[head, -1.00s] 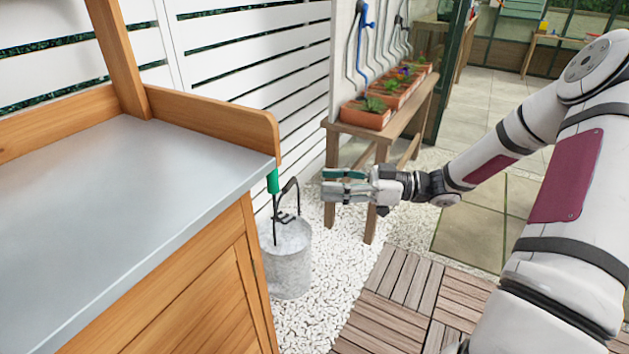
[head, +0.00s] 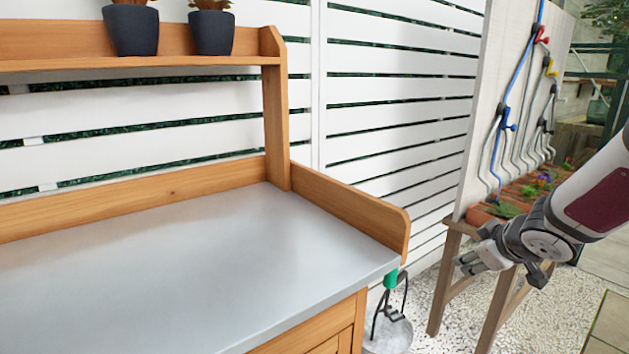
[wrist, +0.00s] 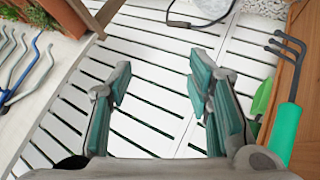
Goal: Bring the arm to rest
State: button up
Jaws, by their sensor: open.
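My gripper (head: 482,262) is at the right in the head view, to the right of the potting bench and in front of the wooden plant stand. In the wrist view my gripper (wrist: 160,95) shows two teal-padded fingers spread wide with nothing between them. White fence slats lie beyond the fingers. My arm comes in from the right edge of the head view.
The potting bench (head: 200,270) has a clear grey top and a shelf with dark pots (head: 132,30). A green-handled tool (wrist: 285,132) hangs at its side by a metal bucket (head: 388,335). The plant stand (head: 440,290) holds terracotta planters (head: 482,214) below hoses.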

jog(key=s+r+m+g+h, duration=0.2)
jog(key=s+r+m+h, duration=0.15)
jog(key=s+r, duration=0.45)
jog(key=s+a+f+m+g+y, duration=0.15)
jog(key=s+a, duration=0.35)
jog(key=s, duration=0.6)
jog(key=s+a+m+g+y, duration=0.1)
jog(key=s+a+g, duration=0.3)
jog(key=s, duration=0.6)
jog(key=s+a+f+m+g+y, duration=0.1)
jog(key=s+a+g+y, duration=0.1)
jog(key=s+a, duration=0.65)
jog(key=s+d+r+t+p, duration=0.1)
jog(key=r+t+p, duration=0.1)
jog(key=r+p, duration=1.2)
jog(key=s+d+r+t+p, duration=0.1)
jog(key=d+r+t+p, duration=0.1)
jog(key=r+p, duration=1.2)
jog(key=shift+s+r+n, duration=0.3)
jog(key=shift+s+r, duration=0.05)
jog(key=shift+r, duration=0.6)
